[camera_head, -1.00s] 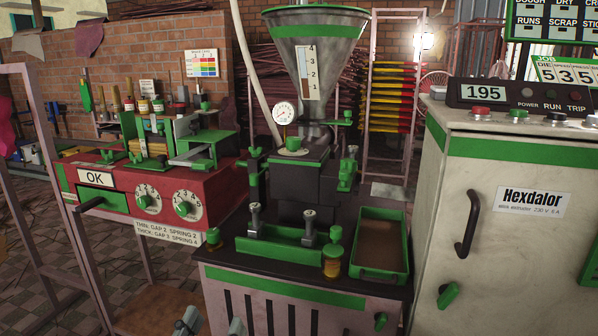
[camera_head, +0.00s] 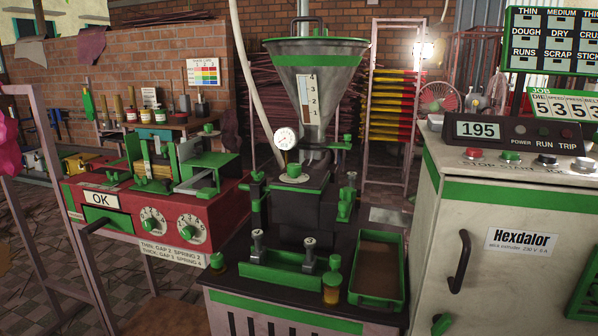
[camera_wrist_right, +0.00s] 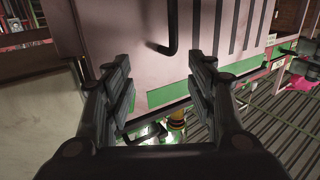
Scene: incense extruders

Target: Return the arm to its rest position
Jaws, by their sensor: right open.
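My right gripper (camera_wrist_right: 160,92) shows in the right wrist view with its two dark fingers spread wide apart and nothing between them. Behind the fingers is a pale cabinet front with a dark handle (camera_wrist_right: 168,38) and dark slots. Neither gripper shows in the head view now. The extruder (camera_head: 300,190) with its steel hopper (camera_head: 320,95) stands in the middle of the head view.
The pale Hexdalor cabinet (camera_head: 505,200) with a dark handle (camera_head: 459,270) stands at the right. A red machine (camera_head: 130,220) marked OK stands at the left. A green-rimmed tray (camera_head: 400,285) lies beside the extruder. A pinkish metal frame (camera_head: 45,150) stands at the left edge.

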